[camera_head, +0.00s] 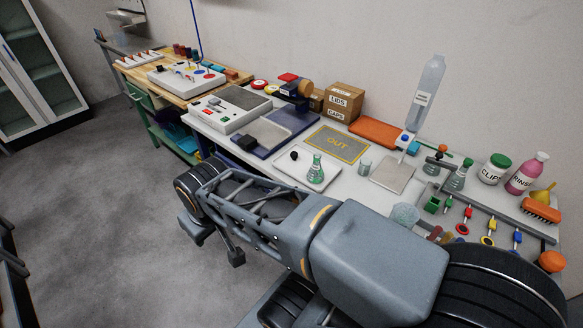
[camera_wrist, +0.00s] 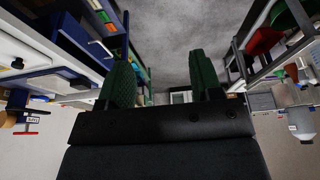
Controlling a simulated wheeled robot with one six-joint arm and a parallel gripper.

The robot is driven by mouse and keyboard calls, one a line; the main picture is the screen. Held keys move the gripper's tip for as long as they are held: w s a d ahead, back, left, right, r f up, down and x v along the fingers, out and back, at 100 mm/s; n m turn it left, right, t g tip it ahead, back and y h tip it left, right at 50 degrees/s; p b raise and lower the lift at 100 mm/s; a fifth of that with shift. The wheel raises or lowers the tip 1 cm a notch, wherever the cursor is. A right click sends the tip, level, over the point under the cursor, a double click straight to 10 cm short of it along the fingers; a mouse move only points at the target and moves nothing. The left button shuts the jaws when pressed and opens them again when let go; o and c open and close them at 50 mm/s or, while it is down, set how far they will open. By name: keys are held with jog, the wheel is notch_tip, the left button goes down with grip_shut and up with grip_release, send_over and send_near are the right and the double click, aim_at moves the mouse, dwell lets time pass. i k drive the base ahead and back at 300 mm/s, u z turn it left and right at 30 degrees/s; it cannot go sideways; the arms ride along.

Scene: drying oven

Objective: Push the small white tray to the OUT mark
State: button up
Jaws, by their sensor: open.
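The small white tray (camera_head: 291,171) lies on the white bench in the head view. A flask of green liquid (camera_head: 316,170) stands on it, and a black knob (camera_head: 294,155) shows at its left side. The OUT mark (camera_head: 337,142), a grey patch with a yellow border and yellow lettering, lies just behind and to the right of the tray, apart from it. My gripper (camera_head: 214,243) is off the bench's front side, left of and lower in the picture than the tray, touching nothing. In the wrist view its green-padded fingers (camera_wrist: 160,76) are apart and empty.
Left are a blue tray (camera_head: 290,119) and a white device (camera_head: 229,108). Behind are cardboard boxes (camera_head: 342,101) and an orange mat (camera_head: 375,132). My arm crosses the bench's front.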

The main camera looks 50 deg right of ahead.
aim_at(298, 169)
jog(key=z, duration=1.9)
jog(key=k, duration=0.55)
jog(key=u, duration=1.4)
jog(key=i, duration=0.5)
jog(key=u, duration=0.05)
